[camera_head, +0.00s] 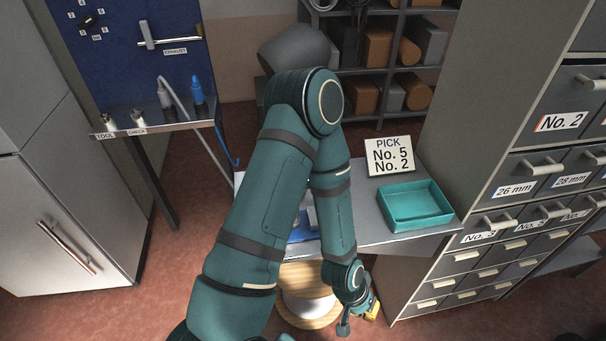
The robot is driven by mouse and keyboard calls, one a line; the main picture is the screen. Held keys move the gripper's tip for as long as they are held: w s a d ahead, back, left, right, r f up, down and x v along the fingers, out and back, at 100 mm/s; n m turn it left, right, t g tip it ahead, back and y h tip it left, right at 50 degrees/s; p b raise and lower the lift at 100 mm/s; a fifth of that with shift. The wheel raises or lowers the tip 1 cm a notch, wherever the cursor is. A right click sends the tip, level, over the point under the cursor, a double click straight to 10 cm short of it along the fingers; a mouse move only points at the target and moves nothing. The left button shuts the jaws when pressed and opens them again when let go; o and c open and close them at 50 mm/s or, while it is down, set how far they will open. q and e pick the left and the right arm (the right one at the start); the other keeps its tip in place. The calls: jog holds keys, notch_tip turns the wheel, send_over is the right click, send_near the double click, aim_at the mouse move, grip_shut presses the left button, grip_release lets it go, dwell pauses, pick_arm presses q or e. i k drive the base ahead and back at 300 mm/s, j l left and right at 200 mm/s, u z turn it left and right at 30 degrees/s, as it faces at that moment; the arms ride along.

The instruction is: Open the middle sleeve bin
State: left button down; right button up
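A grey cabinet with handled bins stands at the right. Its bin row marked in millimetres shows a 26 mm bin (527,186) and a 28 mm bin (574,180), with another partly cut off at the right edge. The bin fronts in this row look flush and shut. No label reads "sleeve". My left gripper (357,319) hangs low at the bottom centre, left of the cabinet and well apart from these bins. Its fingers are small and partly hidden, with a yellow piece beside them, so its opening is unclear. My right gripper is out of view.
A teal tray (449,222) and a sign (389,156) reading "PICK No. 5 No. 2" stand on the grey table (376,236). A round wooden-topped stand (296,316) is below. Smaller bins (466,256) fill the cabinet's lower part. Red floor is clear at left.

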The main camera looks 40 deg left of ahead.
aim_at(581, 162)
jog(key=k+j+u, duration=0.2)
jog(key=k, duration=0.45)
jog(key=l+u, duration=0.1)
jog(key=u, duration=0.85)
jog(key=l+u, duration=0.15)
jog(key=u, duration=0.3)
jog(key=i+l, duration=0.1)
jog(key=l, duration=0.2)
jog(key=i+l, duration=0.1)
jog(key=l, duration=0.25)
jog(key=i+l, duration=0.1)
jog(key=l, duration=0.2)
jog(key=i+l, duration=0.15)
jog(key=k, duration=0.45)
jog(key=l+z, duration=0.45)
jog(key=l, duration=0.45)
jog(key=l+z, duration=0.5)
jog(key=l, duration=0.35)
